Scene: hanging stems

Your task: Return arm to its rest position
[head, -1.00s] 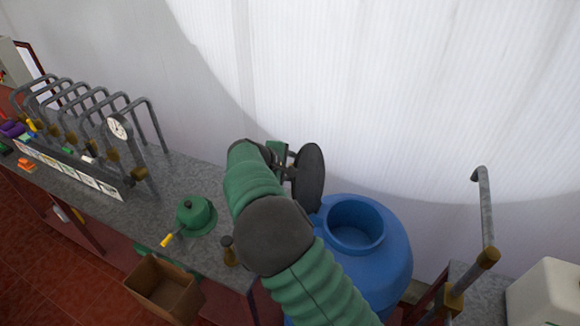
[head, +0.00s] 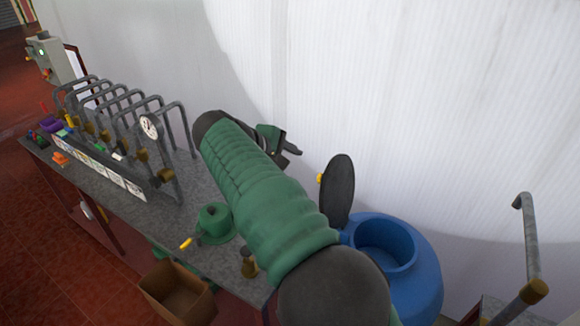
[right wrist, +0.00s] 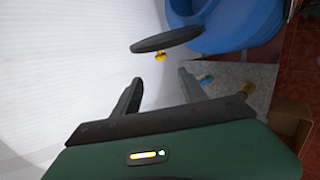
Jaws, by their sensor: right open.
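My right arm (head: 255,190) reaches in from the bottom, green with dark joints, across the grey bench. Its right gripper (head: 288,147) is beyond the arm near the white wall, partly hidden by the arm. In the right wrist view the two dark fingers (right wrist: 160,90) stand apart with nothing between them. A dark round lid (head: 338,190) with a yellow knob stands upright at the rim of the blue barrel (head: 425,270). The lid also shows in the right wrist view (right wrist: 167,40), beyond the fingers and apart from them. My left gripper is not in view.
Several bent grey pipes with brass fittings and a gauge (head: 149,127) stand on the grey bench (head: 150,212). A green domed object (head: 213,222) with a yellow handle sits there. A brown box (head: 178,290) is below the front edge. Another pipe (head: 530,240) rises at right.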

